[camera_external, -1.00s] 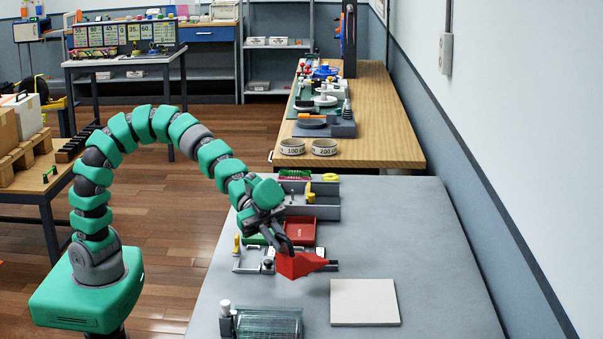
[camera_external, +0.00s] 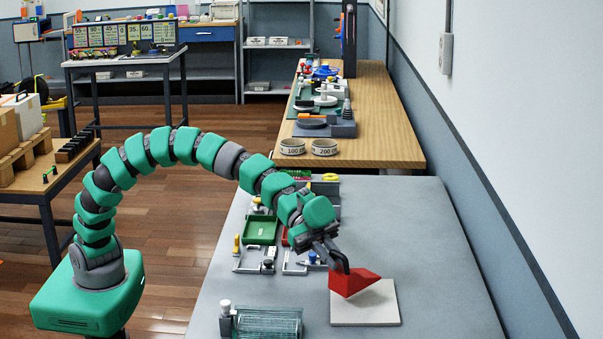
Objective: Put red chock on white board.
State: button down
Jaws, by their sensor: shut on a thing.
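The red chock (camera_external: 353,282) is a wedge-shaped block with its slope falling to the right. My gripper (camera_external: 341,268) is shut on it near its upper left. The white board (camera_external: 366,314) is a flat square lying on the grey table. The chock is over the board's back left part and hides that corner. I cannot tell whether its underside touches the board or is slightly above it. My gripper's far fingertip is partly hidden.
A ribbed glass-like container (camera_external: 268,322) lies to the left of the board on the grey table (camera_external: 440,250). A green tray (camera_external: 261,230) and small grey fixtures stand further back. The table right of the board is clear, up to the wall.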

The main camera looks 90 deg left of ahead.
aim_at(351, 283)
jog(key=shift+w+d+f, duration=0.1)
jog(key=shift+w+d, duration=0.05)
jog(key=shift+w, duration=0.35)
jog(key=shift+w+d+f, duration=0.1)
jog(key=shift+w+d, duration=0.05)
jog(key=shift+w, duration=0.3)
jog(key=shift+w+d+r, duration=0.15)
jog(key=shift+w, duration=0.2)
jog(key=shift+f+b, duration=0.55)
jog(key=shift+f, duration=1.3)
jog(key=c, duration=1.5)
grip_release()
jog(key=p+v, duration=0.1)
jog(key=v, duration=1.1)
jog(key=shift+r+p, duration=0.1)
jog(key=shift+p, duration=0.3)
